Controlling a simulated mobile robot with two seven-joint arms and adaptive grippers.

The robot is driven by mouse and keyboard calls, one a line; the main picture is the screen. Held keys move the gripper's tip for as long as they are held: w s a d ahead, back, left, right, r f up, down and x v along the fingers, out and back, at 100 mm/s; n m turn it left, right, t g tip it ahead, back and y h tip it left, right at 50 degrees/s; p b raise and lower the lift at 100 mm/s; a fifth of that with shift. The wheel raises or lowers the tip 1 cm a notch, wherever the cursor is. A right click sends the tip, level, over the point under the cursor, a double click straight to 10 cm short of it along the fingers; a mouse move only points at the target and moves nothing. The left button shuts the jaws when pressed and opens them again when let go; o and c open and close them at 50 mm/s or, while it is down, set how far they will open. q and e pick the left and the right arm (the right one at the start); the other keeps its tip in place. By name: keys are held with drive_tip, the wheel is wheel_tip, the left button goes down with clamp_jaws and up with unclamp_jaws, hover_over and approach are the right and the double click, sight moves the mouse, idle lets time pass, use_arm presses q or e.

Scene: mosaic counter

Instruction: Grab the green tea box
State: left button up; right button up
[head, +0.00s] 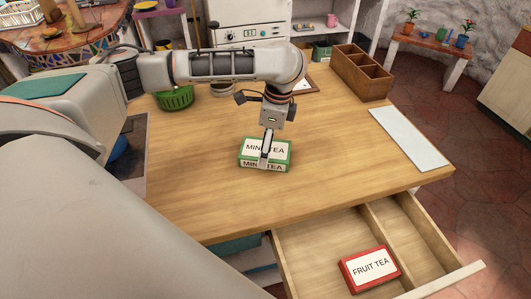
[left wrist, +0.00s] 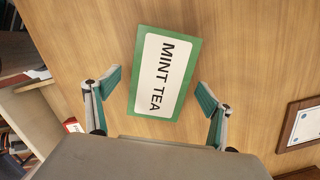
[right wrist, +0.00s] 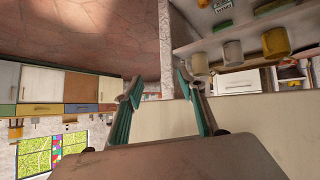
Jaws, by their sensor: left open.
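The green tea box (head: 279,157), labelled MINT TEA, lies flat on the wooden counter. My left gripper (head: 265,160) is right over it in the head view, with a finger in front of the label. In the left wrist view the green tea box (left wrist: 165,72) lies between and just beyond the two open fingers of my left gripper (left wrist: 160,85), with a gap on both sides. My right gripper (right wrist: 155,85) shows in the right wrist view with its fingers apart and nothing between them, away from the counter top.
A red FRUIT TEA box (head: 369,269) lies in the open drawer (head: 415,228) at the front. A wooden divided box (head: 361,72), a white board (head: 411,137) and a green basket (head: 175,98) are on the counter. The counter around the green box is clear.

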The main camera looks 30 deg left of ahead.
use_arm(q)
drive_tip(key=shift+a+f, duration=0.2)
drive_tip(key=shift+f, duration=0.85)
drive_tip(key=c, duration=1.2)
drive_tip(key=shift+c, duration=0.3)
drive_tip(key=shift+r, duration=0.1)
